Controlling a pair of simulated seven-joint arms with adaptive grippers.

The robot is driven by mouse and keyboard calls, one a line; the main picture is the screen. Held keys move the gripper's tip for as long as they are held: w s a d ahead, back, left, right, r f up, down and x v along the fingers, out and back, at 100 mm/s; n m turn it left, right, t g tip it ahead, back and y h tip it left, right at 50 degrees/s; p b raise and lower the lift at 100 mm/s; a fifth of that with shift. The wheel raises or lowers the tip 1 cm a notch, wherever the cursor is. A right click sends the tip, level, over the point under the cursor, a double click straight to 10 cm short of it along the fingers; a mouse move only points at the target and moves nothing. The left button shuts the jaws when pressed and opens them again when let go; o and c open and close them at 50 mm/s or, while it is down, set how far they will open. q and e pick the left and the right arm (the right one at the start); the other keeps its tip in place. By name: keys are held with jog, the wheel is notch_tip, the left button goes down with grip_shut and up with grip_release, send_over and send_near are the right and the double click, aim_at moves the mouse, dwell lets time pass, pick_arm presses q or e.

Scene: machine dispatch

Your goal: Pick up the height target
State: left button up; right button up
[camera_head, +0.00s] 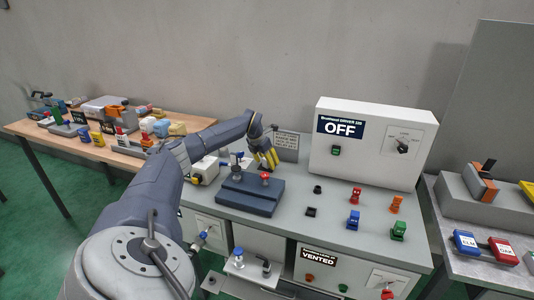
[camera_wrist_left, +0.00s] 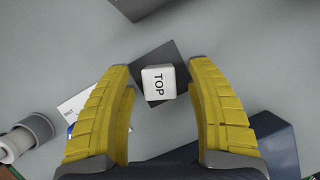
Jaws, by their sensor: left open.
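The likely height target is a small white block marked TOP (camera_wrist_left: 158,83). In the left wrist view it sits on or over a dark square plate (camera_wrist_left: 140,62) on the grey bench top. My left gripper (camera_wrist_left: 160,78) is open, with its yellow fingers on either side of the block and a visible gap to each. In the head view my left gripper (camera_head: 264,160) points down over the back of the bench, behind the dark blue fixture. The block cannot be made out there. My right gripper is not in view.
The dark blue fixture (camera_head: 236,198) with a red knob stands close in front of the gripper. A white control box reading OFF (camera_head: 365,170) and a small sign (camera_head: 287,145) stand nearby. Several coloured switches, including a blue one (camera_head: 353,221), occupy the bench's right side.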

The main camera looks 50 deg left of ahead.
pick_arm(q)
jog(key=shift+w+f, duration=0.1)
jog(key=shift+f, duration=0.2)
jog(key=shift+c, duration=0.3)
grip_shut()
